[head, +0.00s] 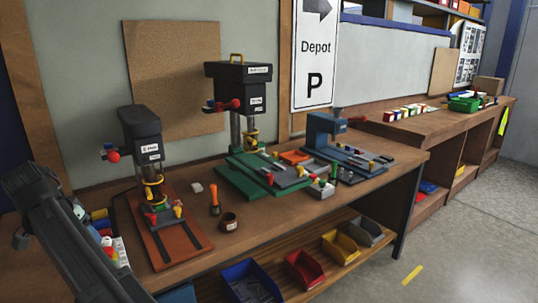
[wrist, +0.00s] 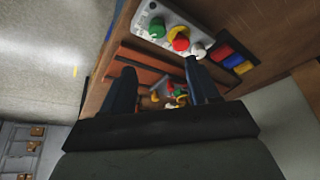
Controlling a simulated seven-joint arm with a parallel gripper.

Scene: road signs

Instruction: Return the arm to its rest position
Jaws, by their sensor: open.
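My arm (head: 75,235) is dark and shows at the lower left of the head view, slanting in front of the bench's left end. I cannot make out my fingertips there. In the wrist view my gripper (wrist: 158,68) is open, with its two dark fingers wide apart and nothing held between them. Beyond the fingers are a red-brown base plate (wrist: 150,60) and small coloured knobs (wrist: 172,96). I cannot tell the exact gap between the fingers and these parts.
A drill press (head: 147,140) on a red-brown base stands nearest my arm. A larger press (head: 240,90) and a blue machine (head: 327,135) stand farther right. A button box (wrist: 172,30) shows beyond the fingers. Coloured bins (head: 305,268) sit on the lower shelf. Floor at right is open.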

